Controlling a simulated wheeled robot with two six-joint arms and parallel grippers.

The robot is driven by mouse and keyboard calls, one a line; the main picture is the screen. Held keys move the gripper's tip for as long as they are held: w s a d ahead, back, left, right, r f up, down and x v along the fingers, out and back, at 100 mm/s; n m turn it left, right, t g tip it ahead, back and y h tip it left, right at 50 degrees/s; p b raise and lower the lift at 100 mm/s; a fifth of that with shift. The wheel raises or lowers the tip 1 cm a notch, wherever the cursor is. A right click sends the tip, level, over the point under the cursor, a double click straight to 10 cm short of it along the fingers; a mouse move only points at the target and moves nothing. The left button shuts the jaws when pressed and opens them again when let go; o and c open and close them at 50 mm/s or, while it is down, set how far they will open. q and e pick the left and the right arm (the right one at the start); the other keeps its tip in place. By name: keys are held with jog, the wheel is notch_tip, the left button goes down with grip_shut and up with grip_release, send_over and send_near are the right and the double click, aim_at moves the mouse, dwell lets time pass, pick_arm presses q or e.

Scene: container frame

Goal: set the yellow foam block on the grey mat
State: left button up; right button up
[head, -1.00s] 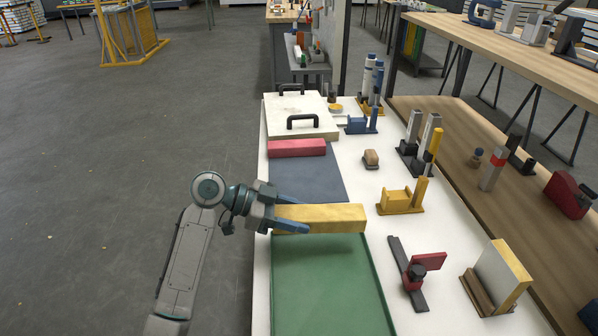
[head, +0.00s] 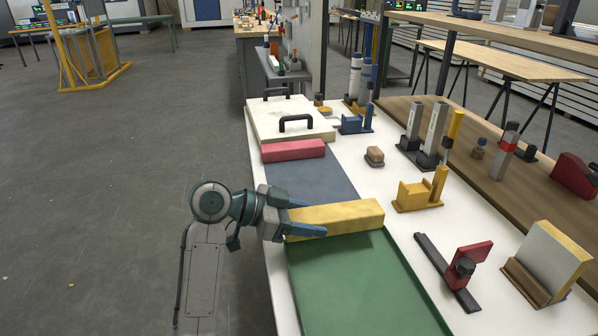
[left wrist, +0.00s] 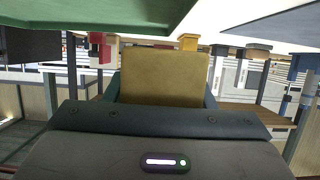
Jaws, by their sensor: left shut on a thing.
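The yellow foam block (head: 350,216) is a long bar held level in my left gripper (head: 316,218), whose fingers are shut on its left part. In the head view it lies over the boundary between the grey mat (head: 315,180) behind and the green tray (head: 350,280) in front. It seems raised above the table; the exact gap is unclear. In the left wrist view the block (left wrist: 163,78) fills the middle between the fingers, with green at top left and grey at top right. My right gripper is not in view.
A red block (head: 293,150) lies across the mat's far end. Behind it is a pale lidded box (head: 290,122) with black handles. A yellow holder (head: 417,195), a small wooden block (head: 374,156) and a red clamp-like thing (head: 466,262) stand to the right. The mat's middle is clear.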

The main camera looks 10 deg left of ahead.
pick_arm(q)
jog(key=w+a, duration=0.2)
jog(key=w, duration=0.3)
jog(key=w+a+f, duration=0.1)
jog(key=w+a, duration=0.1)
jog(key=w, duration=0.2)
jog(key=w+a, duration=0.2)
jog(key=w, duration=0.3)
jog(key=shift+w+f, duration=0.25)
jog(key=shift+w, duration=0.1)
jog(key=shift+a+f, duration=0.1)
jog(key=shift+f, duration=1.7)
jog(key=shift+f, duration=0.1)
jog(key=o, duration=0.9)
jog(key=shift+o, duration=0.2)
jog(key=shift+a+r, duration=0.2)
jog(key=v, duration=1.1)
jog(key=shift+s+a, duration=0.2)
jog(key=shift+s, duration=0.05)
